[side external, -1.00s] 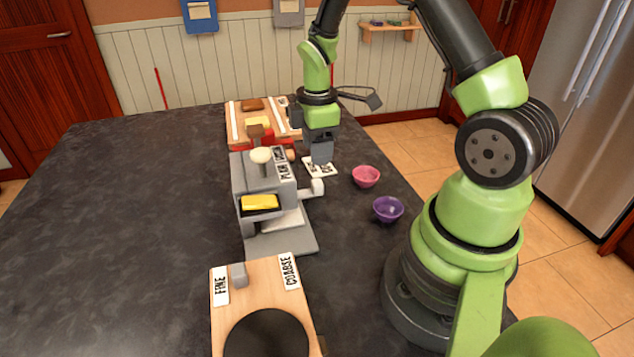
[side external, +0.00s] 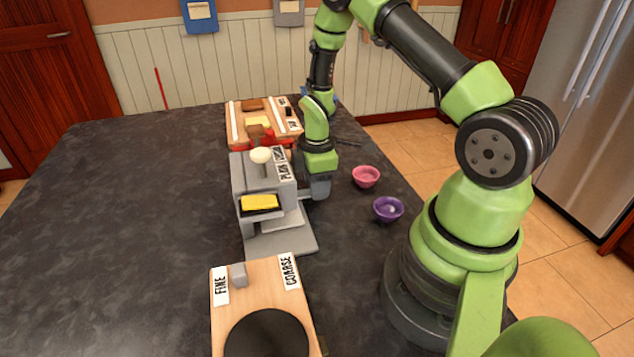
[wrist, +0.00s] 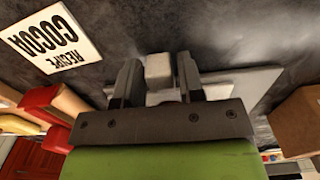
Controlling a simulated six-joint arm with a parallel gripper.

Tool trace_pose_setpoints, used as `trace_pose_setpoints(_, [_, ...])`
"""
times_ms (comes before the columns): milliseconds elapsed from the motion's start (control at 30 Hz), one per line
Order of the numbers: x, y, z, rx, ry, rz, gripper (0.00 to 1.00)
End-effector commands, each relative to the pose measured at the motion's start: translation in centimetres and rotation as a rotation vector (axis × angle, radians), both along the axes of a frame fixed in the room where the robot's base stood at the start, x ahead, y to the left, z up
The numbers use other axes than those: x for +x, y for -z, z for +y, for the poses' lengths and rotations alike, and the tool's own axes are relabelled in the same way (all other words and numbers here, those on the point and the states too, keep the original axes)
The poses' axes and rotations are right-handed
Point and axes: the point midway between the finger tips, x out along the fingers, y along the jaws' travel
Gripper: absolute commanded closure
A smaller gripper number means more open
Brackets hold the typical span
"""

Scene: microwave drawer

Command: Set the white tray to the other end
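The white tray (side external: 284,222) is low in the grey machine (side external: 240,185), partly hidden by the machine's body. In the side view before, a pale block-shaped handle stuck out on the machine's right; now my gripper (side external: 318,190) covers that spot. In the wrist view the pale handle (wrist: 158,68) stands between the two dark fingers of my gripper (wrist: 159,72). The fingers are apart on either side of it, with small gaps visible. A pale strip that looks like the tray (wrist: 165,96) shows behind the fingers.
A pink bowl (side external: 366,176) and a purple bowl (side external: 388,209) stand to the right of my gripper. A board with FINE and COARSE labels (side external: 260,280) lies in front, a wooden rack (side external: 240,128) behind. A COCOA card (wrist: 52,38) lies nearby. The left of the counter is clear.

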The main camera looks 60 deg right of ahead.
Motion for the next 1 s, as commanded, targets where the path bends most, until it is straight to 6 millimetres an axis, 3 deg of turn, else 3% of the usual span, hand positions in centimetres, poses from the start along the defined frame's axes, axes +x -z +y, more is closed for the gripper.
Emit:
trace_pose_setpoints(33, [0.0,0.0,0.0,0.0,0.0,0.0,0.77])
trace_pose_setpoints(133, [0.0,0.0,0.0,0.0,0.0,0.0,0.99])
trace_pose_setpoints(367, [-0.5,0.0,0.5,0.0,-0.003,0.001,1.0])
trace_pose_setpoints(700, [-3.9,0.0,3.9,0.0,-0.002,0.001,1.0])
trace_pose_setpoints(1000, [-4.3,0.0,4.3,0.002,0.0,0.006,1.0])
